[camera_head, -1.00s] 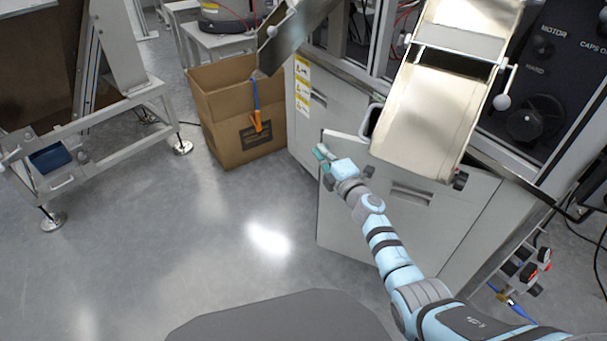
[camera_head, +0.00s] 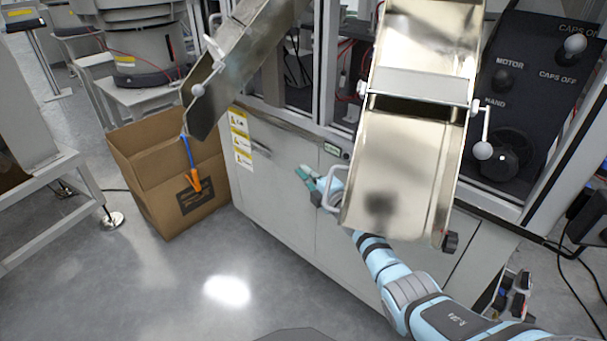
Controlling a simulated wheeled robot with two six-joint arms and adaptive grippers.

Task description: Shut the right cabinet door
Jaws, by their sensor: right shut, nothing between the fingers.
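The right cabinet door (camera_head: 338,249) is a light grey panel in the cabinet's lower front. It looks flush or nearly flush with the left cabinet door (camera_head: 275,198), and I cannot tell whether a small gap is left. The metal chute and my arm hide much of it. My right gripper (camera_head: 311,180) is shut and empty, with teal fingertips, at the door's upper left part near the seam between the doors. Whether it touches the door is unclear. My left gripper is out of view.
A metal chute (camera_head: 405,170) hangs over my right forearm, close to it. A second chute (camera_head: 235,65) slopes down to the left above a cardboard box (camera_head: 170,185). A control panel (camera_head: 530,80) stands at the right. The floor (camera_head: 200,285) before the cabinet is clear.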

